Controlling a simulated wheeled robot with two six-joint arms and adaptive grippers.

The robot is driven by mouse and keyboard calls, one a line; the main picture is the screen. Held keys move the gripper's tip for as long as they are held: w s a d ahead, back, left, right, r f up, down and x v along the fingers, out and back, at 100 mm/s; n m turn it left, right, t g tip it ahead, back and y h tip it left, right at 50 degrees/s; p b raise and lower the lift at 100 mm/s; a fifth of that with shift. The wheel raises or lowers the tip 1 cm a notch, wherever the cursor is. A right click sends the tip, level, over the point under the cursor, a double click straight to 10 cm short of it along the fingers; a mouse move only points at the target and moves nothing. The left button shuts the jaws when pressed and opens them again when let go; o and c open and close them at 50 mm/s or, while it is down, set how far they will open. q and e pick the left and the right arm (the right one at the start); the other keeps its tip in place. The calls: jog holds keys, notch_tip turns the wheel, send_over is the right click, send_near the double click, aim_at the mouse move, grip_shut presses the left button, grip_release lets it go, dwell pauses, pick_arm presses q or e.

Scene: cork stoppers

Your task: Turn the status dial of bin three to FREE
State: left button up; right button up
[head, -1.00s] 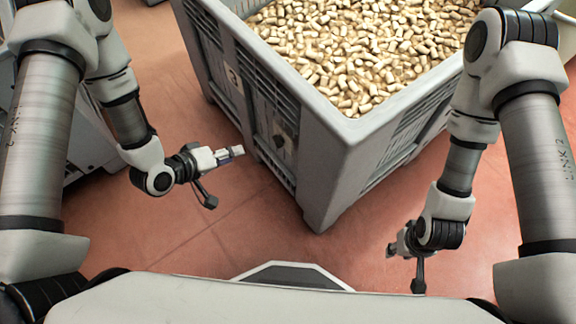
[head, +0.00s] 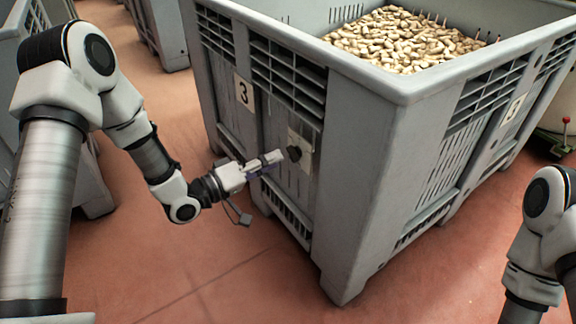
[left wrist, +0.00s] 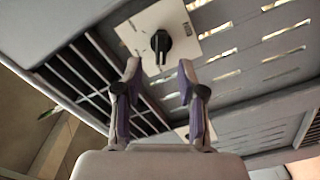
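Bin three (head: 370,150) is a large grey slatted crate with number 3 plates on two sides. Its status dial (head: 294,153) is a dark knob on a pale plate on the left-facing wall. In the left wrist view the black dial (left wrist: 161,43) sits on its white plate (left wrist: 205,22); the plate's lettering is too small to read. My left gripper (head: 272,160) is at that wall, just short of the dial. In the left wrist view its two fingers (left wrist: 158,70) are apart with nothing between them, and the dial shows just beyond their tips. My right gripper is out of view.
Cork stoppers (head: 400,38) fill the bin. A number 3 plate (head: 244,92) is on the wall left of the dial. Other grey bins stand at the left and back. The red floor (head: 200,270) in front is clear. A red-knobbed lever (head: 566,121) shows at far right.

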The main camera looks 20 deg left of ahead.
aim_at(289, 154)
pick_arm(q)
jog(key=b+x, duration=0.1)
jog(key=x, duration=0.3)
jog(key=shift+w+d+f+b, duration=0.15)
jog(key=shift+d+f+b, duration=0.05)
jog(key=shift+b, duration=0.15)
jog(key=shift+w+d+r, duration=0.15)
jog(key=shift+w, duration=0.1)
grip_shut()
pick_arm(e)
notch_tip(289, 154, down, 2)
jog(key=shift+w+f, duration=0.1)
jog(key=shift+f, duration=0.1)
